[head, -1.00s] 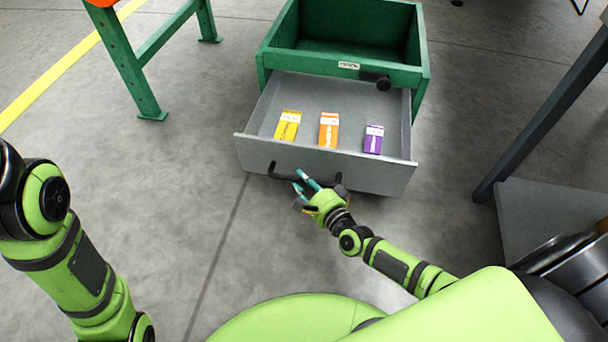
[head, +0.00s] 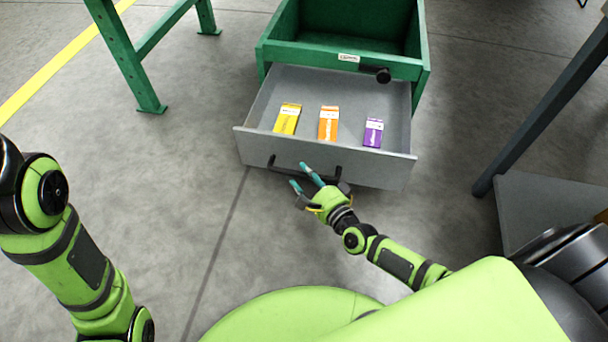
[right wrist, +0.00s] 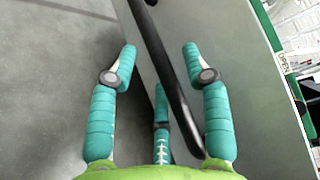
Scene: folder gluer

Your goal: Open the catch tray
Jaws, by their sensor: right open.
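The catch tray (head: 300,157) is a grey drawer standing out from the front of a green housing (head: 330,58). Its inside shows from above. A dark bar handle (head: 282,169) runs across its front panel. My right gripper (head: 304,179) is at the handle, with its teal fingers spread. In the right wrist view the handle (right wrist: 168,75) passes between the open fingers of the gripper (right wrist: 157,62), and I cannot tell whether any finger touches it. My left arm shows at the left, but its gripper is out of view.
A yellow carton (head: 287,119), an orange carton (head: 328,123) and a purple carton (head: 373,133) lie in the tray. A green frame leg (head: 130,60) stands at the left and a dark leg (head: 545,105) at the right. The floor in front of the tray is mostly clear.

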